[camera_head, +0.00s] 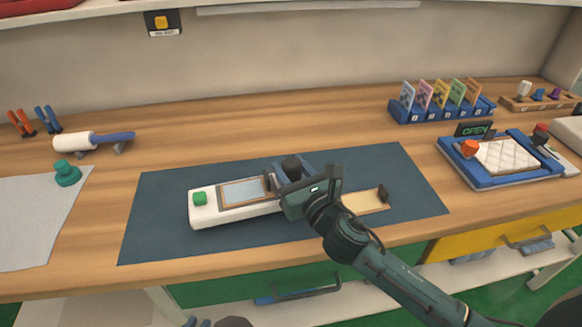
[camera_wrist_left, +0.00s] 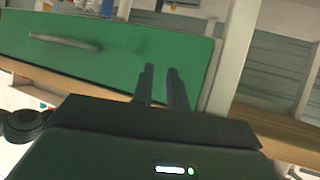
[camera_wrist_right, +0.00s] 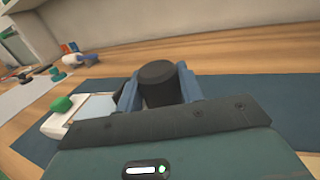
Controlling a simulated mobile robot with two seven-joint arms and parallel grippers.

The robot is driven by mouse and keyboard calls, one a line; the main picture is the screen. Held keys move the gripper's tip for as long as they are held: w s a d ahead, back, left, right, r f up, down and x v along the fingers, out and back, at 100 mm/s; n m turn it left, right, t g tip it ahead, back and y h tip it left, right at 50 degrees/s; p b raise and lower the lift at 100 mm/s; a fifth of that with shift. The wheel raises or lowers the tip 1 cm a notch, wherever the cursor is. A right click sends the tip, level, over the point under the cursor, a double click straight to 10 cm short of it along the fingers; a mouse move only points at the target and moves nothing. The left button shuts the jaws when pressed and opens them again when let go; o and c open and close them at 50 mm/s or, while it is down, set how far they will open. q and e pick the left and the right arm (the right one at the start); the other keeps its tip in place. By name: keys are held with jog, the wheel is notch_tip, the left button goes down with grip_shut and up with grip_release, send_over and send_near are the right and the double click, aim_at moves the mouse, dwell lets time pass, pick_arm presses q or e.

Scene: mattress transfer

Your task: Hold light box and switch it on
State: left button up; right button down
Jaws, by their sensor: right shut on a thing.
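The white light box (camera_head: 234,216) lies on the dark blue mat in the head view, with a green button (camera_head: 200,198) at its left end and a pale, wood-framed panel beside it. The right wrist view shows the green button (camera_wrist_right: 61,104) too. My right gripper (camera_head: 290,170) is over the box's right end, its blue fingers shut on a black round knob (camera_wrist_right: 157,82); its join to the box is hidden. My left gripper (camera_wrist_left: 162,75) shows only in its wrist view, away from the box; its fingers are slightly apart and empty, before a green drawer front.
Card holder (camera_head: 440,112), blue tray with a quilted pad (camera_head: 492,182) and OPEN sign (camera_head: 474,129) stand right. Roller (camera_head: 75,143) and teal stamp (camera_head: 66,174) lie left.

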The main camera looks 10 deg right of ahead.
jog(key=shift+f, duration=0.2)
pick_arm(q)
jog(key=shift+d+f+b, duration=0.1)
jog(key=shift+f+b, duration=0.45)
jog(key=shift+b, duration=0.2)
pick_arm(e)
jog(key=shift+f, duration=0.75)
pick_arm(q)
jog(key=shift+r, duration=0.1)
jog(key=shift+c, duration=0.2)
grip_shut()
dwell(0.5)
